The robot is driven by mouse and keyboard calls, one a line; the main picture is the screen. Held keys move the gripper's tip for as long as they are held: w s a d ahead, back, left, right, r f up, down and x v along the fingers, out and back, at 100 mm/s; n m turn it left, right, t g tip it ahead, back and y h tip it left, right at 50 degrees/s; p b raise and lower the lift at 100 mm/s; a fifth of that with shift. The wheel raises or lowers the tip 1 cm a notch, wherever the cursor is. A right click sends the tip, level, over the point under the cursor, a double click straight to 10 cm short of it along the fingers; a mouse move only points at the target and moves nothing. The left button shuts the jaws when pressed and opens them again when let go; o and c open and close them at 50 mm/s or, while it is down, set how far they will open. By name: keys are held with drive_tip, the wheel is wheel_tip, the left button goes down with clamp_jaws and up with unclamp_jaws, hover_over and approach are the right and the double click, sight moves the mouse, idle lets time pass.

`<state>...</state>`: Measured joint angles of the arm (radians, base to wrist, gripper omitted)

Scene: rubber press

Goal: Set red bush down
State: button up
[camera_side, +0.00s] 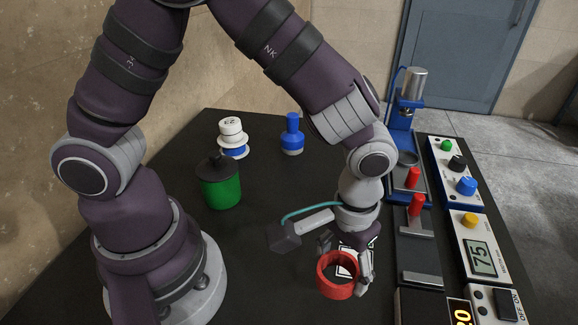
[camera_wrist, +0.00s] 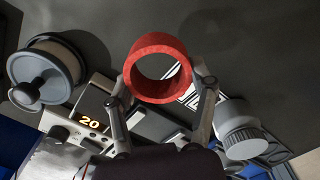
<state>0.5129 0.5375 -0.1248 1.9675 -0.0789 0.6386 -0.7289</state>
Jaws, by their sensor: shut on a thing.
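The red bush (camera_side: 337,290) is a short open ring held in my gripper (camera_side: 345,268) at the front of the black table in the side view. In the wrist view, the bush (camera_wrist: 155,43) sits between my two fingers (camera_wrist: 163,84), one on each side of its outer wall. A black-and-white printed marker (camera_side: 352,262) lies on the table behind the bush and is partly hidden by it and the fingers. I cannot tell whether the bush touches the table.
A blue press (camera_side: 400,120) stands at the back right, with a rail holding red pieces (camera_side: 416,205) before it. Control boxes (camera_side: 473,245) line the right edge. A green pot (camera_side: 220,190), a white-and-blue stack (camera_side: 232,138) and a blue piece (camera_side: 292,135) stand at the back left.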

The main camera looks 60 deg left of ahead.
sight(337, 287)
wheel_tip(337, 287, down, 5)
drive_tip(key=shift+f, duration=0.15)
drive_tip(key=o, duration=1)
drive_tip(key=shift+f, duration=0.1)
drive_tip(key=shift+c, duration=0.2)
wheel_tip(337, 287, up, 12)
drive_tip(key=r, duration=0.1)
drive_tip(key=s+a+r+m+t, duration=0.1)
drive_tip(key=s+a+r+t, duration=0.1)
drive_tip(key=a, duration=0.5)
drive_tip(key=s+a+r+t, duration=0.2)
drive_tip(key=a+r+t, duration=0.1)
drive_tip(key=a+r, duration=0.2)
drive_tip(key=shift+a+r+m+t, duration=0.3)
drive_tip(key=shift+a+m, duration=0.1)
drive_tip(key=shift+a, duration=0.6)
